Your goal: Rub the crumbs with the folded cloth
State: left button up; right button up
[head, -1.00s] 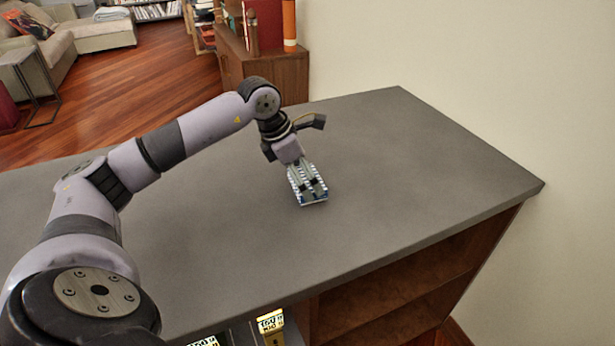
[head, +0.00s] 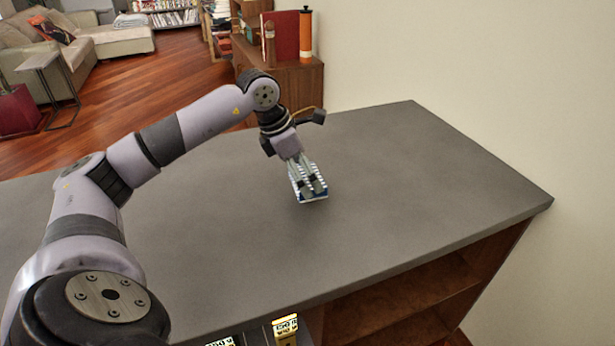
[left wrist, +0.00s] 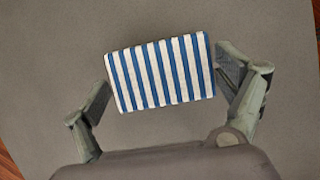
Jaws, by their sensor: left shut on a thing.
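The folded cloth (left wrist: 160,73), with blue and white stripes, is between the fingers of my left gripper (left wrist: 165,85) in the left wrist view. The right finger touches its right edge, and the left finger is at its lower left edge. In the head view the cloth (head: 312,197) is at or just above the grey counter top (head: 420,170), below my left gripper (head: 311,188), which points down and is shut on it. No crumbs can be made out in either view; any under the cloth are hidden. My right gripper is not in view.
The counter top around the cloth is bare. A cream wall (head: 480,80) borders the counter on the right. Open shelves (head: 400,300) are below the front edge. A wooden cabinet with a red book (head: 285,37) and an orange cylinder (head: 306,35) stands behind.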

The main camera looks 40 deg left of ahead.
pick_arm(q)
notch_tip(320, 180, up, 2)
jog(key=shift+a+p, duration=0.1)
jog(key=shift+p, duration=0.35)
jog(key=shift+r, duration=0.4)
